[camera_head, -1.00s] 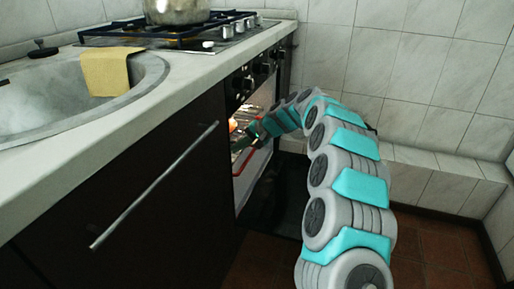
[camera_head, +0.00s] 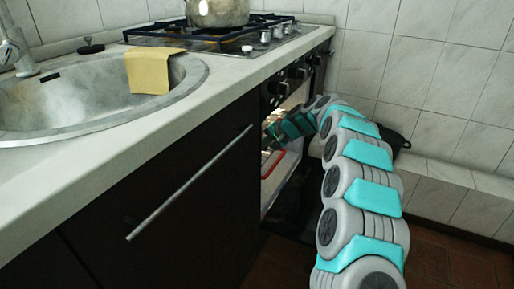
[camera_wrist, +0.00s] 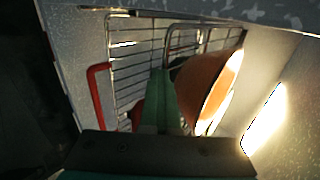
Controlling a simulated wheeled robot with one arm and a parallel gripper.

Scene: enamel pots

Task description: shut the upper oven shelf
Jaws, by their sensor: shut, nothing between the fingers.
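The oven (camera_head: 290,105) stands open beyond the dark cabinet, lit inside. A wire shelf (camera_wrist: 128,85) shows in the wrist view, with a red bar (camera_wrist: 97,95) at its left edge; I cannot tell whether it is the upper shelf. A red edge (camera_head: 270,168) also shows at the oven mouth in the head view. An orange-brown pot (camera_wrist: 205,80) is by the wires. My gripper (camera_wrist: 160,75) is shut and empty, its green fingers in front of the shelf and pot. I cannot tell whether they touch. In the head view the fingertips are hard to make out.
The lowered oven door (camera_head: 292,212) is dark and below my arm. A long cabinet handle (camera_head: 190,182) sticks out beside the oven. The sink (camera_head: 90,95) and hob (camera_head: 235,30) are above. A dark pan (camera_head: 394,138) is by the wall; the floor at right is clear.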

